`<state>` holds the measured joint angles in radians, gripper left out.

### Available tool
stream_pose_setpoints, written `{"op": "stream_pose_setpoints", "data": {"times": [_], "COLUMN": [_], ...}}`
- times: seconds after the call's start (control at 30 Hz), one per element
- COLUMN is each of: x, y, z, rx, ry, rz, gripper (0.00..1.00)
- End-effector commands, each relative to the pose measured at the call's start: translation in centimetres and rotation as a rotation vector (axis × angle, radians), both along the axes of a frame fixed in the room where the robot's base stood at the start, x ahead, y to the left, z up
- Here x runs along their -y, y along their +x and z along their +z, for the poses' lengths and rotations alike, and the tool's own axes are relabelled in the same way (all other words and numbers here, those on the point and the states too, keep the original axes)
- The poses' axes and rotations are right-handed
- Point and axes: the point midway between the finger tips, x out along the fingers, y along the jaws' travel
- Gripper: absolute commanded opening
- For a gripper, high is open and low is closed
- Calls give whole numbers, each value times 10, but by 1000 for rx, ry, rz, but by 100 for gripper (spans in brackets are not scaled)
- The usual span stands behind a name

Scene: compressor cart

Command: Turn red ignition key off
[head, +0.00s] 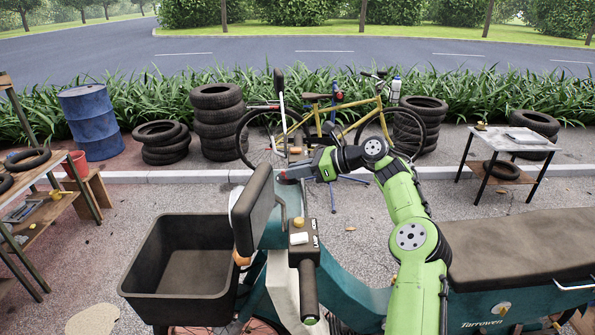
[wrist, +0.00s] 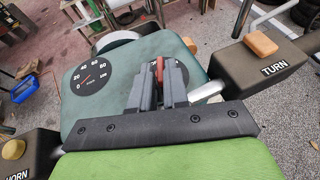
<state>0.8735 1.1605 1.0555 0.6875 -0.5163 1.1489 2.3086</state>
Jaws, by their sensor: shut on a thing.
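The red ignition key (wrist: 160,68) shows in the wrist view as a thin red upright piece between my gripper's fingertips. It stands over the teal dash panel of the cart. My gripper (wrist: 159,88) is shut on the key, and its grey fingers hide the key's lower part and the lock. In the head view my gripper (head: 284,174) is over the cart's handlebar area, and the key cannot be made out there.
A round speed dial (wrist: 93,77) lies left of the fingers. The TURN switch box (wrist: 258,68) is close on the right and the HORN box (wrist: 25,155) is at lower left. A black bin (head: 180,275) stands at the cart's front.

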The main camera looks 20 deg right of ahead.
Motion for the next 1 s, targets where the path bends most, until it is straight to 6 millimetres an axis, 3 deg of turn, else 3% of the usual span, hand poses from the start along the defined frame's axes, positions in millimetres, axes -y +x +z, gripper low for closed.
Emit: {"op": "stream_pose_setpoints", "data": {"times": [0.67,0.7,0.8,1.0], "x": [-1,-1,-1,-1], "y": [1,1,1,1], "z": [-2,-2,-2,-1], "rx": [-7,-7,-6,-4], "ry": [-2,-2,-2,-2], "rz": [49,49,48,47], "gripper": [0,21,34,34]}}
